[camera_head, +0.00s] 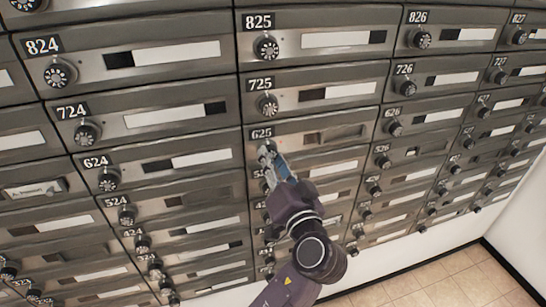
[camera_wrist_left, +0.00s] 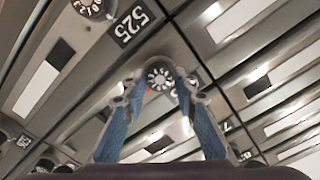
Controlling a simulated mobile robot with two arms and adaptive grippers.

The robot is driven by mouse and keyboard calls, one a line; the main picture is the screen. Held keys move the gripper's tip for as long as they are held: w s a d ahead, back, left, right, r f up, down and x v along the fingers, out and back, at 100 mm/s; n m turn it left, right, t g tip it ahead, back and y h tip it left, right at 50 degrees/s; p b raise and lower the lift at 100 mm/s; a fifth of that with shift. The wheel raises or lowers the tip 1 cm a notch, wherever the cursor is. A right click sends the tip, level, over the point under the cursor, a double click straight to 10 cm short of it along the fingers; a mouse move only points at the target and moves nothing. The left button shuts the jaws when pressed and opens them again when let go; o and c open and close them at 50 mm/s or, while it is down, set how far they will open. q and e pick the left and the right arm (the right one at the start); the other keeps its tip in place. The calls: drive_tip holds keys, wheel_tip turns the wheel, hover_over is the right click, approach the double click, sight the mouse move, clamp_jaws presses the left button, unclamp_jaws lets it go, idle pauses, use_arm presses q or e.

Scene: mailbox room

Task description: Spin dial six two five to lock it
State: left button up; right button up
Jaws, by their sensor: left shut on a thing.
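The mailbox labelled 625 (camera_head: 335,134) is in the middle of the wall in the head view. Its dial (camera_head: 268,150) is partly hidden by my left gripper (camera_head: 272,153), whose fingers reach it from below. In the left wrist view a round black and white dial (camera_wrist_left: 160,78) sits between the tips of the blue-padded fingers of my left gripper (camera_wrist_left: 160,84). The gripper is shut on the dial. A small red spot shows beside the dial. My right gripper is in neither view.
Rows of mailboxes with dials surround it, with box 725 (camera_head: 320,93) above and box 624 (camera_head: 165,164) to the left. My left arm covers part of the boxes below. Dial 525 (camera_wrist_left: 92,8) shows in the wrist view. Tiled floor (camera_head: 450,280) lies at the lower right.

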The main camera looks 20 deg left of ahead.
use_arm(q)
drive_tip(key=m+p, duration=0.2)
drive_tip(key=m, duration=0.1)
drive_tip(key=shift+r+m, duration=0.1)
drive_tip(key=shift+m, duration=0.3)
drive_tip(key=m+p, duration=0.1)
drive_tip(key=m, duration=0.1)
drive_tip(key=shift+m+p, duration=0.3)
drive_tip(key=shift+p, duration=0.05)
drive_tip(key=m+p, duration=0.3)
drive_tip(key=m, duration=0.1)
drive_tip(key=shift+m, duration=0.3)
drive_tip(key=m+p, duration=0.2)
drive_tip(key=shift+m, duration=1.2)
drive_tip(key=m, duration=0.2)
drive_tip(key=shift+m+p, duration=0.35)
drive_tip(key=shift+m, duration=0.05)
drive_tip(key=m, duration=0.3)
drive_tip(key=shift+m, duration=0.3)
drive_tip(key=shift+f+m, duration=0.2)
drive_tip(key=shift+m, duration=1.5)
